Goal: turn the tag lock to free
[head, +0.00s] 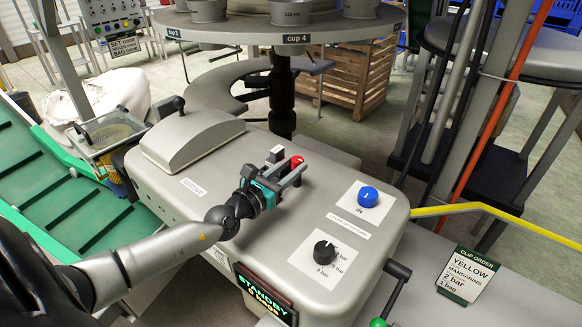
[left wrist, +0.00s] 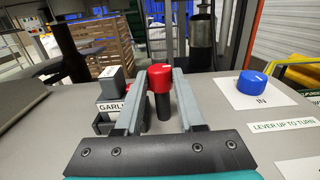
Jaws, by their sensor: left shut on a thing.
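A red knob (head: 297,161) on a dark post stands on the grey machine top; I take it for the tag lock, though no lettering on it is readable. In the left wrist view the red knob (left wrist: 161,78) has a pale mark on its top. My left gripper (head: 296,168) is shut on the red knob, with one finger on each side (left wrist: 160,80). A small grey block with a partly hidden label starting "GARL" (left wrist: 111,105) stands just left of the knob. My right gripper is not in view.
A blue knob (head: 368,196) marked "IN" and a black pressure dial (head: 324,252) sit to the right on the machine top. A black lever (head: 397,272) is at its right edge. A display (head: 266,300) reads "STANDBY". A round table (head: 220,28) with cups stands behind.

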